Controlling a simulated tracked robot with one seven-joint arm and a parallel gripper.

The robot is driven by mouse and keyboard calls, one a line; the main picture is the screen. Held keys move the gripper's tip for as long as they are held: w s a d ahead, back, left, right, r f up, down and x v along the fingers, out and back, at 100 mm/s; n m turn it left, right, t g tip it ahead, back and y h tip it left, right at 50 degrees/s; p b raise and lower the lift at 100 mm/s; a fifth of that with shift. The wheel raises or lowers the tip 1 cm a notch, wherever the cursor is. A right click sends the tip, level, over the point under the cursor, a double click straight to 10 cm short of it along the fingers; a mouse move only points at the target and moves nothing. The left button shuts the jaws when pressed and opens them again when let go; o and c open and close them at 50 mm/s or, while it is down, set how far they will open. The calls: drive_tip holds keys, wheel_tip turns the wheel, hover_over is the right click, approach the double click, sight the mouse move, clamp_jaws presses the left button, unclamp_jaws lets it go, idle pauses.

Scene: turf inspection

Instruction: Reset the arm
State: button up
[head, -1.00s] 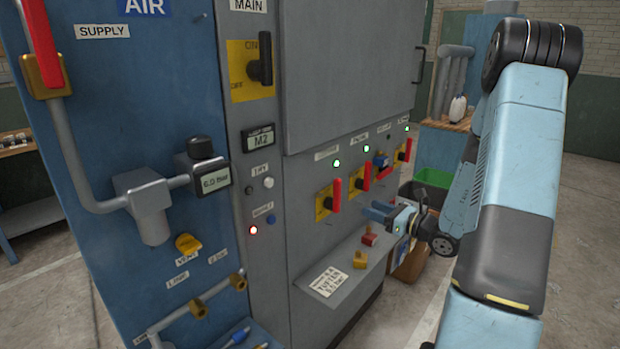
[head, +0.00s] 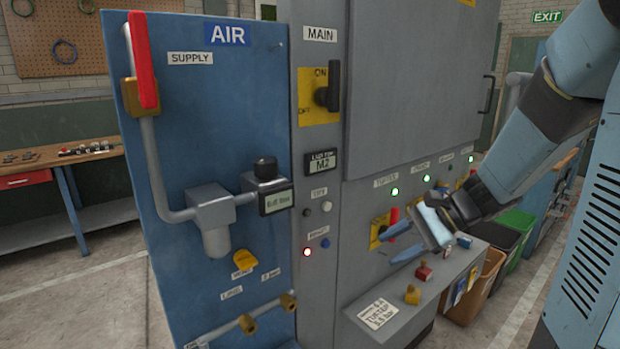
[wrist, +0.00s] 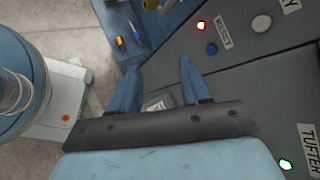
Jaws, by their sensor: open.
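My gripper (head: 391,244) is open and empty in the head view. It hangs in front of the grey cabinet, above its small shelf (head: 400,312). In the wrist view the two blue fingers (wrist: 157,88) are spread apart with nothing between them. My arm comes in from the right. Behind the gripper, a yellow plate with a red handle (head: 394,221) is partly hidden. Red and yellow padlock-like blocks (head: 423,272) sit on the shelf below the gripper.
The blue AIR panel (head: 225,110) stands on the left, with a red supply lever (head: 145,60) and pipes. The MAIN switch (head: 320,98) is on the grey cabinet. Bins (head: 515,222) stand at the right. Open floor (head: 85,290) lies at left.

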drive_tip(key=s+d+r+n+t+h, duration=0.2)
drive_tip(key=s+r+n+h, duration=0.3)
drive_tip(key=s, duration=0.1)
drive_tip(key=s+d+r+n+t+h, duration=0.2)
drive_tip(key=s+d+r+n+h, duration=0.1)
drive_tip(key=s+r+n+h, duration=0.1)
drive_tip(key=s+n+h, duration=0.1)
drive_tip(key=s+n, duration=0.1)
drive_tip(key=s, duration=0.1)
drive_tip(key=shift+s+d+r+n, duration=0.15)
drive_tip(key=shift+d+r+n, duration=0.15)
drive_tip(key=shift+r, duration=0.1)
drive_tip(key=shift+c, duration=0.4)
idle(1.1)
